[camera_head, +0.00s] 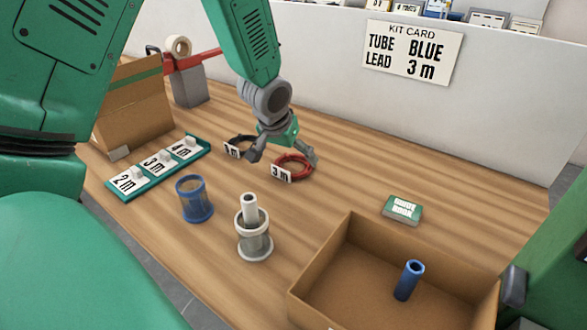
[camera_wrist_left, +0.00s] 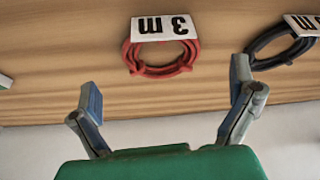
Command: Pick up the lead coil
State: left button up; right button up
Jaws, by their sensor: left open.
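A red lead coil (camera_head: 296,165) with a white "3 m" tag lies on the wooden table. It also shows in the left wrist view (camera_wrist_left: 162,70), beyond the fingertips. A black lead coil (camera_head: 240,142) lies to its left, its tag partly hidden. In the left wrist view the black coil (camera_wrist_left: 275,52) is at the right. My left gripper (camera_head: 283,152) is open and empty, above and around the area of the red coil; its fingers do not appear closed on it. The kit card (camera_head: 412,50) on the back panel reads "TUBE BLUE, LEAD 3 m".
A cardboard box (camera_head: 325,271) at the front right holds a blue tube (camera_head: 408,280). A blue cup (camera_head: 194,200) and a grey holder (camera_head: 254,245) with a white tube stand front centre. A teal label rack (camera_head: 145,187) is at left. A green-grey block (camera_head: 402,209) lies at right.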

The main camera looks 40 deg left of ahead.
aim_at(294, 168)
pick_arm(q)
jog(key=shift+w+a+f, duration=0.15)
jog(key=shift+a+f, duration=0.05)
jog(key=shift+f, duration=0.15)
jog(key=x, duration=0.2)
jog(key=b+x, duration=0.1)
jog(key=x, duration=0.1)
jog(key=shift+w+r, duration=0.15)
jog(key=shift+w, duration=0.05)
jog(key=shift+w+f, duration=0.25)
jog(key=shift+f, duration=0.05)
jog(key=shift+d+r, duration=0.1)
jog(key=shift+s, duration=0.1)
jog(key=c, duration=1.1)
jog(key=shift+c, duration=0.2)
